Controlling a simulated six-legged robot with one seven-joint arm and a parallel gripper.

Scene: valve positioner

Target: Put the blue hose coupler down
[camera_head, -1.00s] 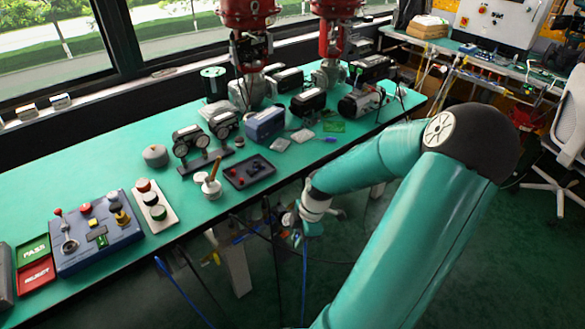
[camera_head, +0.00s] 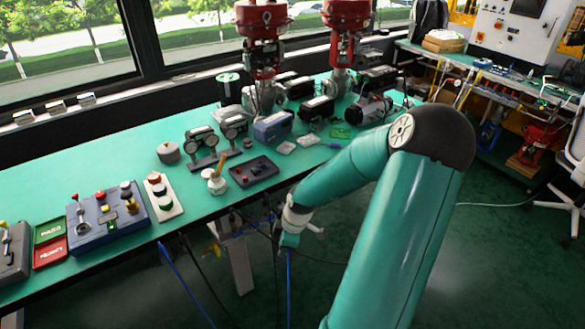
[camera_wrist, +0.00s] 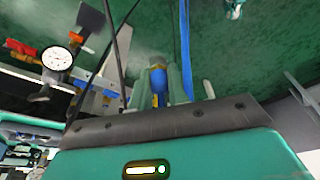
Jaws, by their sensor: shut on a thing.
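The blue hose coupler (camera_wrist: 158,87) shows in the wrist view between the two fingers of my gripper (camera_wrist: 160,76), which is shut on it. Part of the coupler is hidden by the fingers. In the head view my gripper (camera_head: 289,239) hangs low, in front of the workbench's front edge and below its top. The coupler itself is too small to make out there. A blue hose (camera_head: 289,285) hangs down just below my gripper, and a blue hose also shows beside the fingers in the wrist view (camera_wrist: 185,40).
The green workbench (camera_head: 100,170) carries a blue control panel (camera_head: 108,215), a dark joystick box (camera_head: 253,171) and valve equipment. Blue and black hoses hang at its front edge. A round gauge (camera_wrist: 57,58) shows in the wrist view. Open floor (camera_head: 490,260) lies at the right.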

